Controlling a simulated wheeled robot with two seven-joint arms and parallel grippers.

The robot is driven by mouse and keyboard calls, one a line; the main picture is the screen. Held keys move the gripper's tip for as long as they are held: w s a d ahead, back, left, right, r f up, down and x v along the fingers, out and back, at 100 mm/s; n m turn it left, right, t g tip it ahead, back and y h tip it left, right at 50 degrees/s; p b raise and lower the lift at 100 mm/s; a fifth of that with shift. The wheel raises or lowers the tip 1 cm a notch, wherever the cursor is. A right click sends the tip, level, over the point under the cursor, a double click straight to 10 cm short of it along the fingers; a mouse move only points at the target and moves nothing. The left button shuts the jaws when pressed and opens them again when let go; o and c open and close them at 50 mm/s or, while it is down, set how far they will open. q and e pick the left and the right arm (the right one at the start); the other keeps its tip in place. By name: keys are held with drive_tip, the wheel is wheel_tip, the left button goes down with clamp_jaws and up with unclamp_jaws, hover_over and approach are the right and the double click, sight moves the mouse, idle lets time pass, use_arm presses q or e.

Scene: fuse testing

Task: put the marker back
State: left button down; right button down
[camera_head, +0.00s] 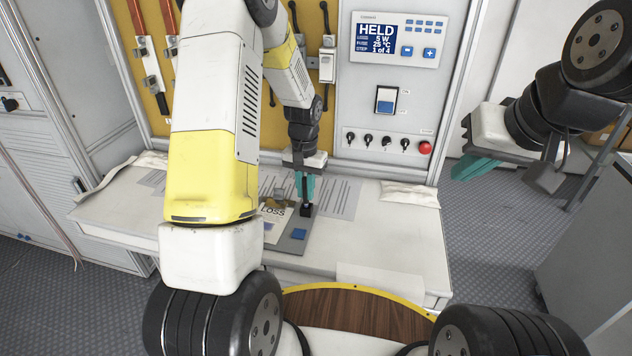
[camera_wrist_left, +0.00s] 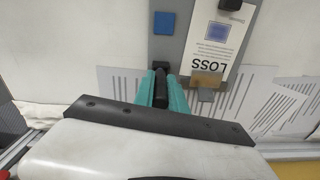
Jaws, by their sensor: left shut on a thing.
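The black marker (camera_wrist_left: 161,92) is upright between the teal fingers of my left gripper (camera_wrist_left: 161,93), which is shut on it. In the head view my left gripper (camera_head: 305,188) is over the grey board on the table. A small black holder (camera_head: 306,210) on the board is directly below the fingertips; it also shows in the left wrist view (camera_wrist_left: 161,68). I cannot tell whether the marker's lower end is inside the holder. My right gripper (camera_head: 467,150) is up at the right, away from the table, with its teal fingers apart and empty.
The grey board (camera_head: 291,246) bears a blue square (camera_head: 299,234) and a white LOSS card (camera_head: 273,225) with a brownish block (camera_wrist_left: 206,79) at its edge. Printed sheets (camera_head: 340,196) lie around it. A panel with a HELD display (camera_head: 377,43) and red button (camera_head: 424,147) stands behind the table.

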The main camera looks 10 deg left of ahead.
use_arm(q)
drive_tip(key=shift+w, duration=0.35)
drive_tip(key=shift+w+a+f, duration=0.1)
drive_tip(key=shift+f, duration=1.7)
drive_tip(key=shift+f, duration=0.1)
drive_tip(key=c, duration=1.4)
unclamp_jaws()
drive_tip(key=shift+o, duration=0.2)
